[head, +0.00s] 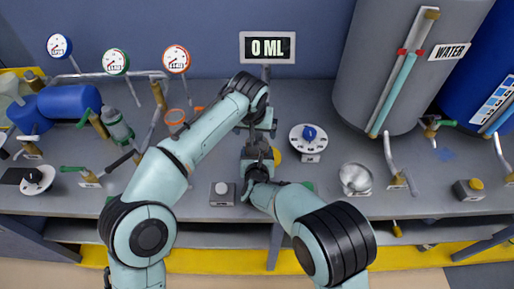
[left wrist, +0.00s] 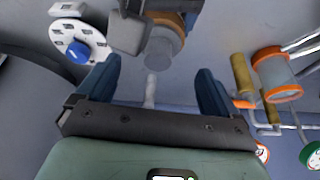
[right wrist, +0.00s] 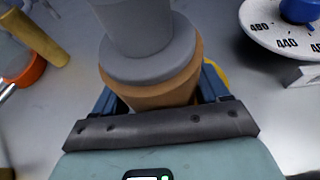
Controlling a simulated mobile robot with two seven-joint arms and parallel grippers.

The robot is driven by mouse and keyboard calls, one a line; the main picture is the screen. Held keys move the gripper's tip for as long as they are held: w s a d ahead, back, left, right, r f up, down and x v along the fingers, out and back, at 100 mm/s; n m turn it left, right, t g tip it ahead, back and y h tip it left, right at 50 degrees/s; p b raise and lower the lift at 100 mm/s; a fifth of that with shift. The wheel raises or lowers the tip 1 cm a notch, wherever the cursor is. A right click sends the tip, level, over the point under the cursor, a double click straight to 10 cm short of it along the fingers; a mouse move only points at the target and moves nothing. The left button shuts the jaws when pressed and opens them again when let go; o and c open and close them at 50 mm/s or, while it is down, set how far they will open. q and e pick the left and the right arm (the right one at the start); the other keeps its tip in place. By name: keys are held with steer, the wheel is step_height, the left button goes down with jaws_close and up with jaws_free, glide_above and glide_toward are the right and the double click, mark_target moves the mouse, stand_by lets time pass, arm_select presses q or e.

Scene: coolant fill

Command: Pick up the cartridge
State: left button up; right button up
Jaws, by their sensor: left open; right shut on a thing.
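A grey cylinder with a wider flange and a tan band, apparently the cartridge (right wrist: 150,58), fills the middle of the right wrist view. My right gripper (right wrist: 160,88) is shut on it, with a blue finger on each side of the tan band. It also shows in the left wrist view (left wrist: 160,48), with a grey block partly in front of it. My left gripper (left wrist: 157,75) is open, with nothing between its fingers; the cylinder is just beyond the fingertips. In the head view both grippers are close together at the middle of the bench, and my arms largely hide the cartridge.
A white dial with a blue knob (head: 309,134) stands right of the grippers. A button box (head: 222,190) is in front, left. A "0 ML" display (head: 267,47) stands behind. A grey WATER tank (head: 385,70) is at the back right; gauges and pipes crowd the left.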

mark_target(257, 135)
arm_select(q)
steer(key=x, duration=0.5)
steer(key=shift+d, duration=0.1)
steer(key=shift+r, duration=0.1)
steer(key=c, duration=1.6)
steer(key=shift+o, duration=0.2)
steer(key=shift+r, duration=0.1)
step_height(257, 135, up, 10)
steer(key=shift+s+f, duration=0.1)
steer(key=shift+f, duration=0.05)
arm_select(e)
steer(key=o, duration=1.1)
steer(key=v, duration=1)
steer(key=shift+s+r, duration=0.25)
steer(key=shift+s, duration=0.1)
steer(key=shift+s+r, duration=0.2)
steer(key=shift+s, duration=0.4)
